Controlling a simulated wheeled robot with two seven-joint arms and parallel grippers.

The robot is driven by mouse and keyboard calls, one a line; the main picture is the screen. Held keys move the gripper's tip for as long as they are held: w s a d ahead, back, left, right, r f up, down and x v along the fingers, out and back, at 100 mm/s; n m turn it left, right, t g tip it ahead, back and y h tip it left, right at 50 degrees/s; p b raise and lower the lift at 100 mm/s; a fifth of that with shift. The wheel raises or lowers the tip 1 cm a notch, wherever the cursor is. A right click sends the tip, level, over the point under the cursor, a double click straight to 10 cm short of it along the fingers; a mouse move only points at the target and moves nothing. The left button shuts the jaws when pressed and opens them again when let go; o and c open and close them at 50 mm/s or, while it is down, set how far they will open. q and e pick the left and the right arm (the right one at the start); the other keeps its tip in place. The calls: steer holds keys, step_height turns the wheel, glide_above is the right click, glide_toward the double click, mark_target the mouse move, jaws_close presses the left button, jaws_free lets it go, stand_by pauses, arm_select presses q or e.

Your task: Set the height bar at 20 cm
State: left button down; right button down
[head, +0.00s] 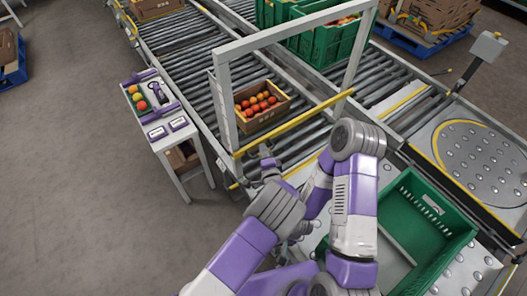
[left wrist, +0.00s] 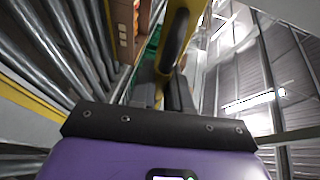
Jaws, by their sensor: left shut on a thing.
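The yellow height bar (head: 300,120) runs across the white gate frame (head: 226,112) over the roller conveyor. It slopes up to the right in the head view. My left gripper (head: 266,153) is at the bar near its left end and is shut on it. In the left wrist view the bar (left wrist: 176,38) runs up from between the dark fingers (left wrist: 172,92). My arm links hide part of the gripper in the head view. No height marks can be read on the posts. I cannot make out my right gripper.
A cardboard box of tomatoes (head: 262,120) sits on the rollers just behind the bar. Green crates (head: 335,45) stand behind the gate. An empty green crate (head: 425,205) is at the right, beside a round-topped metal plate (head: 470,150).

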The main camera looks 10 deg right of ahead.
arm_select(q)
steer(key=shift+s+f, duration=0.15)
steer(key=shift+f, duration=0.2)
steer(key=c, duration=1.2)
jaws_free()
steer(key=shift+o, duration=0.2)
steer(key=shift+r, duration=0.1)
step_height(320, 180, up, 10)
steer(key=p, duration=0.2)
steer(key=shift+f+p, duration=0.25)
steer(key=shift+p, duration=0.15)
steer(key=shift+r, duration=0.25)
